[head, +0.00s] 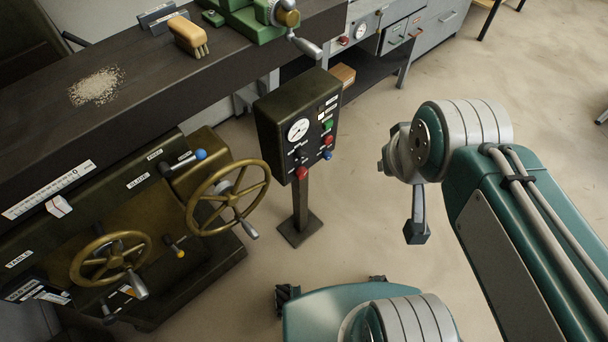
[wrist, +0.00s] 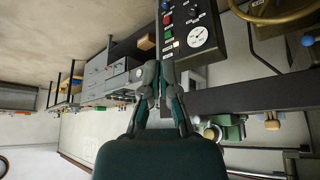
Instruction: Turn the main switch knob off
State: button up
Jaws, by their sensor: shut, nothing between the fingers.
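The dark control box (head: 275,123) stands on a post at the centre of the head view. Its face has a white round gauge, with a dark knob (head: 297,153) below it, which I take to be the main switch. I cannot read the knob's setting. In the head view my arm is right of the box.
A machine with brass handwheels (head: 228,197) stands left of the box, the larger wheel close to it. A red button (head: 301,172) and other coloured buttons sit near the knob. A dark bench (head: 150,70) runs behind. Floor (head: 365,215) between arm and box is clear.

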jog(key=o, duration=0.5)
jog(key=shift+w, duration=0.1)
jog(key=o, duration=0.7)
jog(key=w, duration=0.2)
jog(key=w+f, duration=0.1)
jog(key=shift+d+f+h, duration=0.1)
jog(key=shift+d+h, duration=0.2)
jog(key=shift+d, duration=0.1)
jog(key=shift+o, duration=0.2)
jog(key=w+d+f+n, duration=0.1)
jog(key=w+f, duration=0.3)
jog(key=w, duration=0.4)
jog(key=n+t+y, duration=0.2)
jog(key=n+y, duration=0.4)
send_over(304, 173)
jog(key=s+d, duration=0.4)
jog(key=s, duration=0.1)
notch_tip(304, 173, down, 31)
jog(key=x, duration=1)
jog(key=shift+s+a+f, duration=0.15)
jog(key=shift+a+f, duration=0.05)
